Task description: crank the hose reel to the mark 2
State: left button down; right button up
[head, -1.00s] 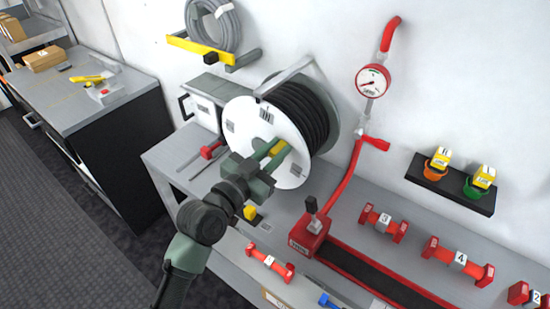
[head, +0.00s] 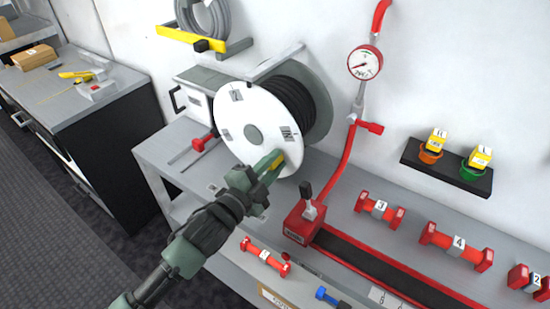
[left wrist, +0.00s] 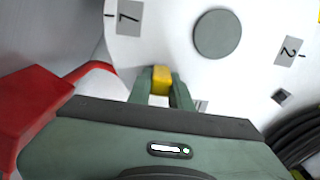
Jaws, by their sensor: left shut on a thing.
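The hose reel has a white disc (head: 238,150) with a grey hub (head: 253,135), grey mark plates near its rim and black hose (head: 297,105) wound behind it. My left gripper (head: 273,163) is shut on the yellow crank handle (head: 279,161), at the disc's lower right. In the left wrist view the fingers hold the yellow handle (left wrist: 162,80) from both sides, beside the hub (left wrist: 217,34). The mark 2 plate (left wrist: 289,51) shows right of the hub there; another plate (left wrist: 128,17) shows left, perhaps a 1 or 7. The right gripper is not in view.
A red box with a lever (head: 305,220) stands on the bench just right of the reel, with a red pipe (head: 345,150) rising to a gauge (head: 365,63). Red numbered couplings (head: 456,243) lie farther right. A red-handled tool (head: 203,140) lies left of the reel.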

pick_arm(q)
jog(key=shift+w+a+f+m, duration=0.1)
jog(key=shift+a+f+m, duration=0.1)
jog(key=shift+f+m, duration=0.7)
jog(key=shift+w+a+f+m+b, duration=0.2)
jog(key=shift+a+f+m+b, duration=0.2)
jog(key=shift+m, duration=0.4)
jog(key=shift+w+a+f+m+b, duration=0.15)
jog(key=shift+w+f+m+b, duration=0.1)
jog(key=shift+f+m, duration=0.4)
jog(key=shift+r+m, duration=0.1)
jog(key=shift+m, duration=0.15)
jog(key=c, duration=1.3)
grip_release()
jog(key=shift+r, duration=0.1)
jog(key=shift+s+a, duration=0.1)
jog(key=b+v, duration=0.1)
jog(key=v, duration=0.6)
jog(key=shift+s+a, duration=0.2)
jog(key=shift+s, duration=0.05)
